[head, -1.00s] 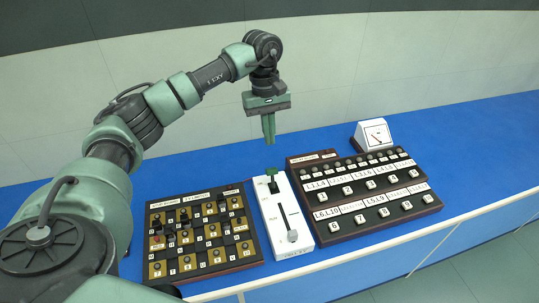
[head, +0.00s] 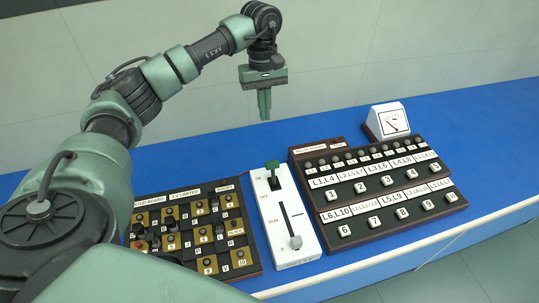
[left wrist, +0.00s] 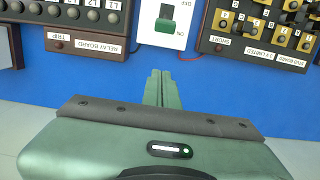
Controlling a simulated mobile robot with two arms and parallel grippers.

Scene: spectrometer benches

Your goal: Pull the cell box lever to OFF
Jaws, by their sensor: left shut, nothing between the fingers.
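The white cell box (head: 303,236) stands on the blue bench between two dark boards. Its green lever (head: 272,165) is at the far end, beside the ON label, with the OFF label nearer the front. In the left wrist view the lever (left wrist: 165,22) shows at the top, ahead of the fingertips. My left gripper (head: 265,117) is shut and empty, its fingers pointing down above the bench, behind the box and apart from the lever. The fingers also show in the left wrist view (left wrist: 159,76). My right gripper is out of view.
A grey knob (head: 295,242) sits on the box's front slot. The stud board (head: 238,262) is left of the box, partly behind my left arm. The relay board (head: 375,229) is on the right, with a white meter (head: 388,121) behind it. Bare blue bench lies behind the boards.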

